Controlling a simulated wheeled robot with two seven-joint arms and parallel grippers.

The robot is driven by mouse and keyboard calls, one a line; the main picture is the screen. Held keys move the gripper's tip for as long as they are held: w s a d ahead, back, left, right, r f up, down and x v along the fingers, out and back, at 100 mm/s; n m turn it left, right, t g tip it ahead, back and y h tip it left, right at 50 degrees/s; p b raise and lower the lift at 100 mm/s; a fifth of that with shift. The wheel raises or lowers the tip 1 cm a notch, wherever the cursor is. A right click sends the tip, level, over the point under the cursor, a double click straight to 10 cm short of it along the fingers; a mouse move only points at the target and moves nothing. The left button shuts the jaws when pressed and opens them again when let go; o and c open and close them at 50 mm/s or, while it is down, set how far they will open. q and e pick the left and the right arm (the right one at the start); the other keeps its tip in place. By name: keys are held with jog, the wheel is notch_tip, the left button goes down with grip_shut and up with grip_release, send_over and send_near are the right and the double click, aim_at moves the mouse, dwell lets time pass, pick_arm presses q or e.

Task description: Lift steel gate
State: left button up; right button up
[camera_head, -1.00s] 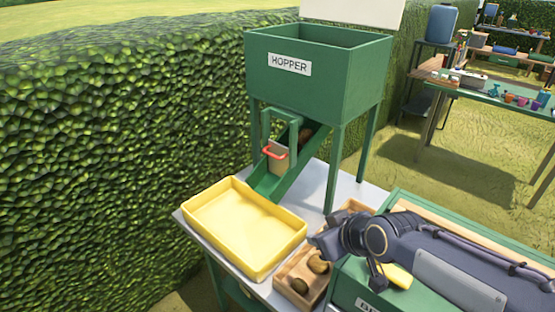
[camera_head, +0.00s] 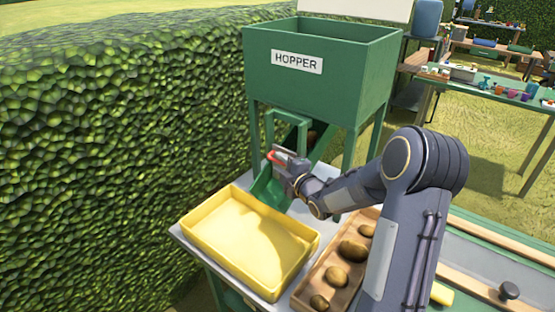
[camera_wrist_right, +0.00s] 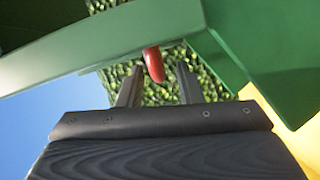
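The green hopper (camera_head: 340,85) stands on legs over a sloping green chute (camera_head: 268,190). A green frame (camera_head: 269,128) spans the chute. The gate's red handle (camera_head: 272,155) shows at the frame; the steel plate is mostly hidden behind my gripper. My right gripper (camera_head: 281,157) is at the handle. In the right wrist view, the open fingers (camera_wrist_right: 160,78) stand on either side of the red handle (camera_wrist_right: 154,66), with gaps visible. Whether the handle is fully between the fingertips is hard to tell. My left gripper is not in view.
A yellow tray (camera_head: 205,248) sits below the chute's mouth, empty. A wooden box (camera_head: 334,272) with several potatoes stands to its right. A brown potato (camera_head: 311,136) shows in the chute behind the frame. A hedge (camera_head: 120,150) borders the left side.

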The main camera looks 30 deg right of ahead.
jog(key=shift+w, duration=1.15)
jog(key=shift+c, duration=0.2)
grip_shut()
